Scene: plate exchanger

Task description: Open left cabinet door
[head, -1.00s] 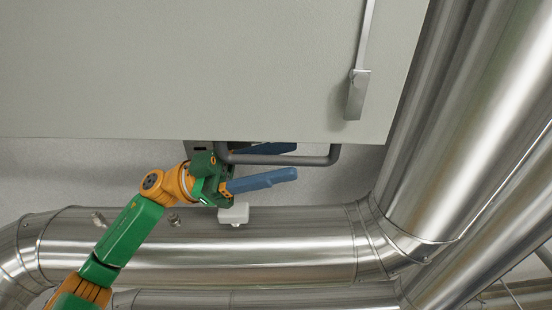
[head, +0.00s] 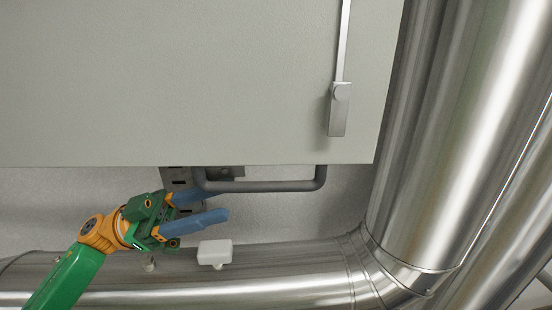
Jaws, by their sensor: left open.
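A large pale grey-green cabinet front (head: 190,80) fills the upper left of the head view. A slim vertical metal rod with a flat latch handle (head: 339,110) sits near its right edge. The front looks flat, and I see no gap along its visible edges. My left gripper (head: 220,204) is below the cabinet's lower edge, at lower left. Its two blue fingers are apart, point right and hold nothing. It is well away from the latch handle. The right gripper is not in view.
A grey bent pipe (head: 270,186) runs just under the cabinet, close to my left fingers. A white box (head: 214,253) sits on a shiny horizontal pipe (head: 290,268) below. A thick metal pipe (head: 425,150) rises right of the cabinet.

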